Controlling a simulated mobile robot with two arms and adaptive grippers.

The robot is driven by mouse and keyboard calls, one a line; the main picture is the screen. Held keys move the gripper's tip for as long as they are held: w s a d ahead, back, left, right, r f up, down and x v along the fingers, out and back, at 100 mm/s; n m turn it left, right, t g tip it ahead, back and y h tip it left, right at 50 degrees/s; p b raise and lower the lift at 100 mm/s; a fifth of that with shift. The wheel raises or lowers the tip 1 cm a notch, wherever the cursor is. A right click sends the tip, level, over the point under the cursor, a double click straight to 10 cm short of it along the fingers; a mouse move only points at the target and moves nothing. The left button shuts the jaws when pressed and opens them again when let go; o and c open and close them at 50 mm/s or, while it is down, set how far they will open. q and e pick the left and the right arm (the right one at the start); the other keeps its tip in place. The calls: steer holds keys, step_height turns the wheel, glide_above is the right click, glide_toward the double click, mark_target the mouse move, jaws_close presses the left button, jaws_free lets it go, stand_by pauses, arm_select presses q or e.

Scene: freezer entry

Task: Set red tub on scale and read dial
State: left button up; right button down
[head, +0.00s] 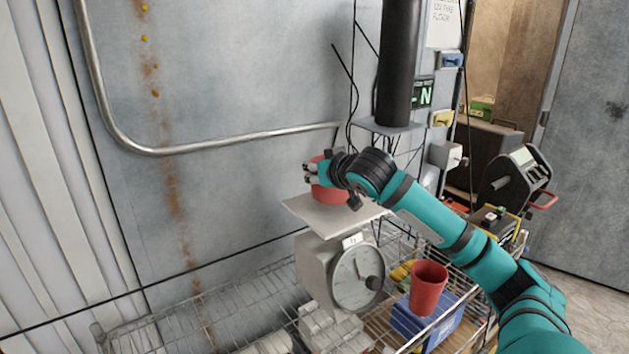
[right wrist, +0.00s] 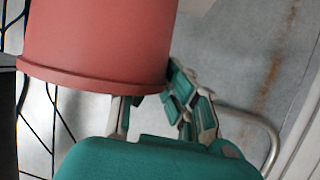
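The red tub (head: 329,193) is at the pan (head: 305,210) of the grey dial scale (head: 313,262) and looks upright. Whether its base touches the pan is hard to tell. My right gripper (head: 312,174) is across the tub's side, with its fingers bent against it. In the right wrist view the tub (right wrist: 95,40) fills the upper left; finger links (right wrist: 160,105) meet its side and one is partly hidden behind it. The scale's round dial (head: 357,279) faces forward; its reading is too small to make out. My left gripper is out of view.
The scale stands on a wire cart (head: 190,310). A red cup (head: 429,287) and a blue crate (head: 412,323) are right of the scale. A metal rail (head: 240,138) runs along the wall behind. A dark device with a red handle (head: 514,180) stands at right.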

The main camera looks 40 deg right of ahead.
mark_target(321, 194)
step_height(321, 194, down, 2)
steer(key=shift+f+p, duration=0.15)
steer(key=shift+p, duration=0.25)
steer(key=shift+f, duration=0.3)
steer(key=shift+f, duration=0.1)
